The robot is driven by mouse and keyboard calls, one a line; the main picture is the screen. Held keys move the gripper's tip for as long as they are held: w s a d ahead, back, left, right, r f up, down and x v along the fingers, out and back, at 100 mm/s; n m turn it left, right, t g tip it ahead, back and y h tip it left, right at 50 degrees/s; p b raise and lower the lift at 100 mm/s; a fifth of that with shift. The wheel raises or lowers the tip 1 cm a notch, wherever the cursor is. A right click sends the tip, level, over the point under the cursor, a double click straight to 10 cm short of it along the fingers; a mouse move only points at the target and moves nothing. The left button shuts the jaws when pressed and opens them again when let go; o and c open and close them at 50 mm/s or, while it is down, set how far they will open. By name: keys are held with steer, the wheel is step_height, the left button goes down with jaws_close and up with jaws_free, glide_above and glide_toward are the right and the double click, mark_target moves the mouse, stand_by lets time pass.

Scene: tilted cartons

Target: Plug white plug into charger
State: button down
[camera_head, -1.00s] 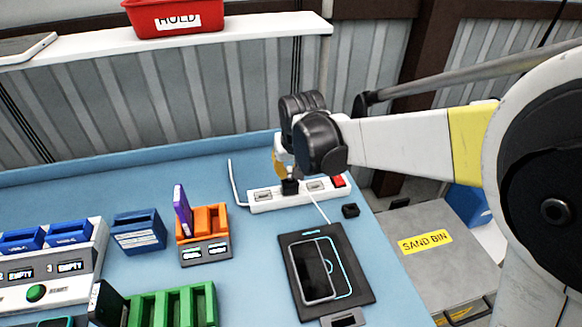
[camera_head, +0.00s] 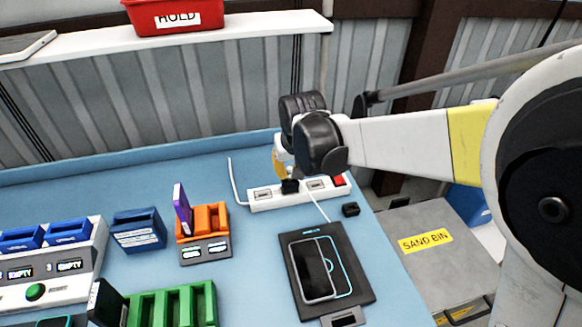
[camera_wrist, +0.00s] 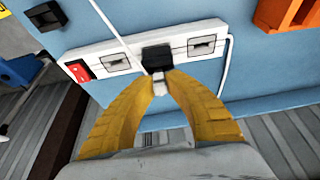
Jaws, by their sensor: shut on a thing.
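My gripper (camera_wrist: 160,88) has its two yellow fingers closed on a small white piece (camera_wrist: 160,86), which looks like the white plug. The piece sits right against a black block (camera_wrist: 157,57), likely the charger, at the middle of a white power strip (camera_wrist: 115,62). I cannot tell whether the plug is seated in it. In the head view the yellow fingers (camera_head: 281,166) are just above the black block (camera_head: 290,186) on the strip (camera_head: 262,196). The wrist hides much of the contact there. A thin white cable (camera_wrist: 108,22) runs toward the black block.
A black charging pad (camera_head: 335,290) with a phone lies in front of the strip. A loose black block (camera_head: 350,210) lies to its right. An orange holder (camera_head: 212,218) stands to the left. The blue table's back rim is behind the strip.

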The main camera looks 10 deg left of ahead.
steer(key=shift+f+b, duration=0.35)
steer(key=shift+f, duration=0.2)
stand_by(0.5)
steer(key=c, duration=0.9)
jaws_free()
steer(key=shift+r, duration=0.15)
steer(key=shift+r+p, duration=2.7)
steer(key=shift+r, duration=0.75)
